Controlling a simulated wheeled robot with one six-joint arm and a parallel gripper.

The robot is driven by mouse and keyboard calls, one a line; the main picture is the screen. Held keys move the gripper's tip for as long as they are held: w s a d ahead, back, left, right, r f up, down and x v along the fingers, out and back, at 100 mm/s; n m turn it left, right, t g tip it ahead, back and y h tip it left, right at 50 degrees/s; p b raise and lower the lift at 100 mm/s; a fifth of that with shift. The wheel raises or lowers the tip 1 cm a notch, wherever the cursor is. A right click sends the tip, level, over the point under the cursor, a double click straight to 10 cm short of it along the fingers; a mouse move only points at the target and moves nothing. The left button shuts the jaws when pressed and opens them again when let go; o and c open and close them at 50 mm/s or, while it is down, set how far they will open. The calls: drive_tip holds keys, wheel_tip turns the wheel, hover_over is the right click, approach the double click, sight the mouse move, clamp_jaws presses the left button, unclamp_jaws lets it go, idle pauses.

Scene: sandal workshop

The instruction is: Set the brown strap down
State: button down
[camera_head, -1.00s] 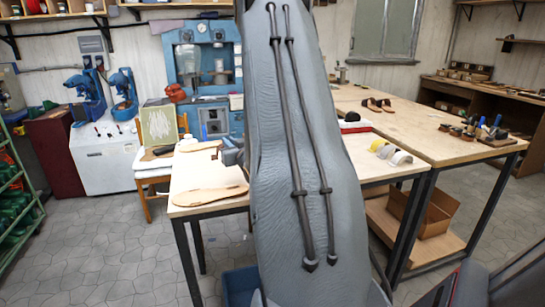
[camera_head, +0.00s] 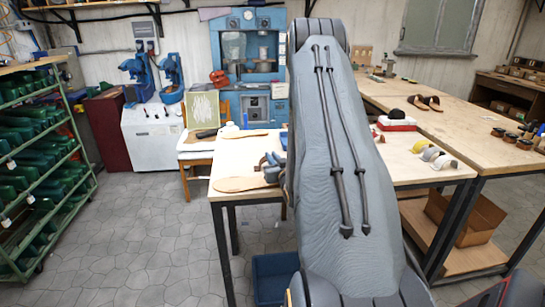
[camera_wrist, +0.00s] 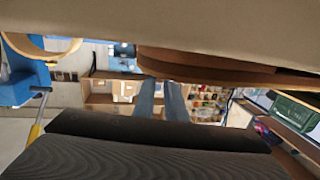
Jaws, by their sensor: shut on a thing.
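The brown strap (camera_wrist: 210,68) crosses the upper part of the wrist view as a curved, layered brown band. My gripper (camera_wrist: 164,82) shows there as two blue-grey fingers reaching up to the strap, and it is shut on it. A light wooden worktable (camera_head: 232,195) stands behind my arm. A tan sole piece (camera_head: 246,184) lies near its left front edge, and another flat tan piece (camera_head: 247,134) lies farther back.
A green rack (camera_head: 75,130) of dark green lasts stands at the left. A blue bin (camera_head: 273,278) is low beside my arm. White and yellow curved pieces (camera_head: 432,154) sit on the table's right part. Floor at left is clear.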

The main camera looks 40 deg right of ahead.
drive_tip(key=shift+f, duration=0.15)
drive_tip(key=c, duration=1.8)
unclamp_jaws()
